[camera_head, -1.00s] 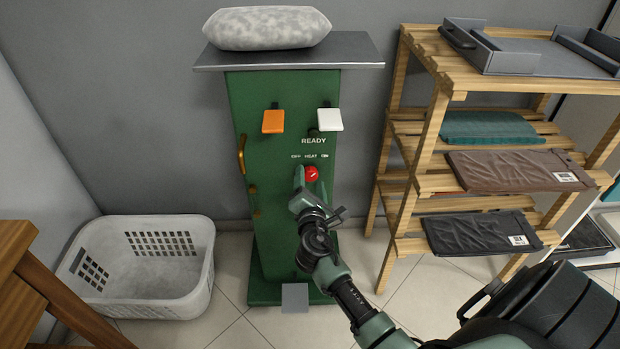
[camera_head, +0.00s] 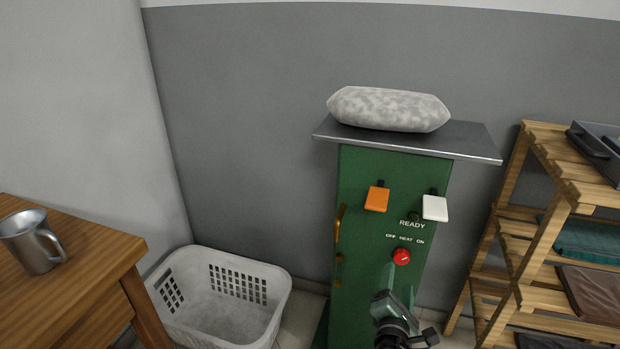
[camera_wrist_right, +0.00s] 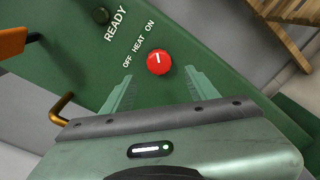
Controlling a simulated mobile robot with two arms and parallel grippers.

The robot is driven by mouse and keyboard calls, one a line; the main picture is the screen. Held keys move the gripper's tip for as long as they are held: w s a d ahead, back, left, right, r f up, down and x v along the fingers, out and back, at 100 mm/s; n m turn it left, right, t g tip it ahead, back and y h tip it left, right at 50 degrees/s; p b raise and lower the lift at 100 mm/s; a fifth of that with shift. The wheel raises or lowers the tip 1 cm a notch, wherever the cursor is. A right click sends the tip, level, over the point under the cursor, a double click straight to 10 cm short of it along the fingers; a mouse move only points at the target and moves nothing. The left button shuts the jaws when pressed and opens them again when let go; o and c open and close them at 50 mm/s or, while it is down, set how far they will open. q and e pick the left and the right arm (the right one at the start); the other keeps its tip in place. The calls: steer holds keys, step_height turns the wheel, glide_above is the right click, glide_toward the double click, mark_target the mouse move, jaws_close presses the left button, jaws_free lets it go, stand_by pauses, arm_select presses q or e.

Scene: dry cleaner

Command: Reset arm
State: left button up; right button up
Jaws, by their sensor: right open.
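My right gripper (camera_head: 402,290) is in front of the green machine (camera_head: 376,172), just below its red knob (camera_head: 401,256). In the right wrist view, the two green fingers (camera_wrist_right: 158,88) stand apart with nothing between them. The red knob (camera_wrist_right: 159,62) shows beyond the fingertips, and its white mark lies near the HEAT and ON labels. I cannot tell exactly how far the fingertips are from the panel. My left gripper is in neither view.
A grey cushion (camera_head: 388,109) lies on the machine's metal top. A white basket (camera_head: 210,325) stands left, near a wooden table (camera_head: 90,250) with a metal mug (camera_head: 33,242). A wooden shelf (camera_head: 520,215) stands right.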

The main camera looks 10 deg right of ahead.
steer(key=s+a+f+m+g+y, duration=0.2)
steer(key=s+f+m+g, duration=0.15)
steer(key=s+f, duration=0.4)
steer(key=s+a+f+m+g+y, duration=0.25)
steer(key=s+f+m, duration=0.2)
steer(key=f, duration=0.55)
steer(key=s+a+f+m+g+y, duration=0.1)
steer(key=s+a+f+m+g, duration=0.15)
steer(key=s+f+m, duration=0.5)
steer(key=s+a+f+m+g+y+p, duration=0.1)
steer(key=s+a+f+m+g+y, duration=0.25)
steer(key=s+a+f, duration=0.5)
arm_select(q)
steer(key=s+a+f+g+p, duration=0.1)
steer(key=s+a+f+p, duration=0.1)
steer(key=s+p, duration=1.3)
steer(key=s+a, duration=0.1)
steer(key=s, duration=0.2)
steer(key=shift+p, duration=0.3)
arm_select(e)
steer(key=s+d+g, duration=0.1)
steer(key=s+d, duration=0.1)
steer(key=s, duration=0.7)
steer(key=s+d+n, duration=0.1)
steer(key=s+d, duration=0.2)
steer(key=s, duration=0.6)
steer(key=shift+s+d+f+g, duration=0.2)
steer(key=shift+d+f+g, duration=0.05)
steer(key=shift+f+g, duration=0.15)
